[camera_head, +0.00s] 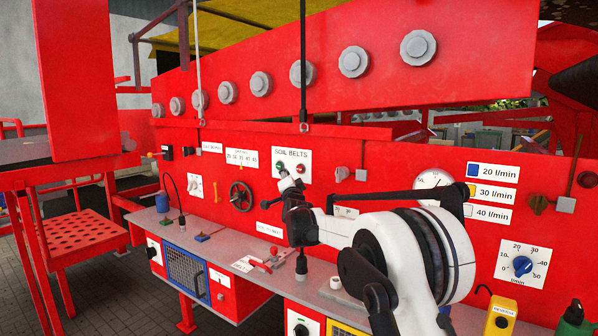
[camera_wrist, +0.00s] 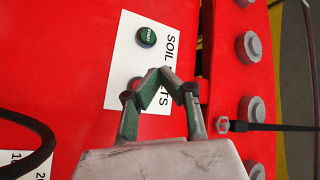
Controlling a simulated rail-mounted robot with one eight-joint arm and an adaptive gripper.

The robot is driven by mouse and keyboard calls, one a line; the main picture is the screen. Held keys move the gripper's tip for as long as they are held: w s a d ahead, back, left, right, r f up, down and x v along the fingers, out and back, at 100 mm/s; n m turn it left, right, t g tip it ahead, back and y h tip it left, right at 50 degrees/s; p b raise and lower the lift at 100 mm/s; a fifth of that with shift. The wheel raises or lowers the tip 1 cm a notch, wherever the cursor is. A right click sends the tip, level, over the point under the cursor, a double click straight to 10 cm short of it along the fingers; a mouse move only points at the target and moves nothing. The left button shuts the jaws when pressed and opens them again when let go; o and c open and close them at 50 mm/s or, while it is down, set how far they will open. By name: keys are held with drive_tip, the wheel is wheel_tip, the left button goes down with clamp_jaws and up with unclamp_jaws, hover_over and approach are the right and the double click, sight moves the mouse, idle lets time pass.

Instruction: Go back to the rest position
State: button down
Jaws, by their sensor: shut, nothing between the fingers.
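My gripper (camera_wrist: 158,74) is shut and empty in the wrist view, its green-padded fingertips meeting in front of the white SOIL BELTS plate (camera_wrist: 121,57). A green button (camera_wrist: 147,37) shows clear beside the fingertips, and a red button (camera_wrist: 133,83) is partly hidden behind a finger. In the head view my arm reaches in from the lower right, and its end is close to the SOIL BELTS plate (camera_head: 304,156). I cannot tell from there whether the fingers touch the panel.
A red machine panel (camera_head: 230,160) fills the background with a black handwheel (camera_head: 241,196), a blue dial (camera_head: 522,265) and flow labels (camera_head: 492,172). A grey ledge (camera_head: 215,240) below carries a red lever (camera_head: 281,256) and small items. A black cord (camera_head: 303,60) hangs above the plate.

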drive_tip(key=s+d+r+n+g+h+b, duration=0.1)
drive_tip(key=s+d+n+g, duration=0.1)
drive_tip(key=s+d, duration=0.55)
drive_tip(key=s+d+n+g, duration=0.2)
drive_tip(key=s+d, duration=0.3)
drive_tip(key=s, duration=0.6)
drive_tip(key=s+d+r+n+g+h+b, duration=0.1)
drive_tip(key=s+d+g, duration=0.1)
drive_tip(key=s+d, duration=0.6)
drive_tip(key=s+d+f+n+g+h, duration=0.1)
drive_tip(key=s+d+f+g, duration=0.1)
drive_tip(key=s+f, duration=0.5)
drive_tip(key=s+d+f+n+g+h, duration=0.1)
drive_tip(key=s+d+f, duration=0.4)
drive_tip(key=s, duration=1.5)
drive_tip(key=s+d+f+n+g+h+b, duration=0.1)
drive_tip(key=s+d+f+g, duration=0.2)
drive_tip(key=s+f, duration=0.7)
drive_tip(key=s+g, duration=0.1)
drive_tip(key=s, duration=0.3)
drive_tip(key=shift+d+f+n, duration=0.35)
drive_tip(key=shift+d+n, duration=0.05)
